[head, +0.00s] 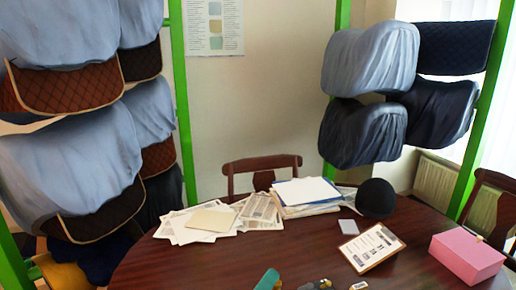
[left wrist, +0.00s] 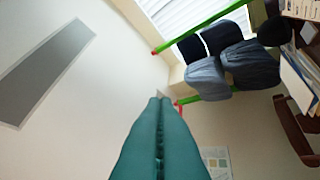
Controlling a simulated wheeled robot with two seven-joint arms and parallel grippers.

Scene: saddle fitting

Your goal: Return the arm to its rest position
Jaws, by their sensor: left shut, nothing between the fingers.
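My left gripper (head: 268,280) shows only as a small teal shape at the bottom edge of the head view, in front of the dark table (head: 400,262). In the left wrist view its two long teal fingers (left wrist: 160,105) lie together with nothing between them. They point up toward the wall and ceiling, clear of the saddles and the table. The left arm behind the fingers is out of view. My right gripper shows in neither view.
Green racks (head: 184,100) hold blue-covered saddles (head: 370,58) at left and right. On the table lie papers (head: 262,208), a blue folder stack (head: 305,194), a black cap (head: 376,198), a clipboard (head: 372,248) and a pink box (head: 466,258). Chairs (head: 262,170) stand around it.

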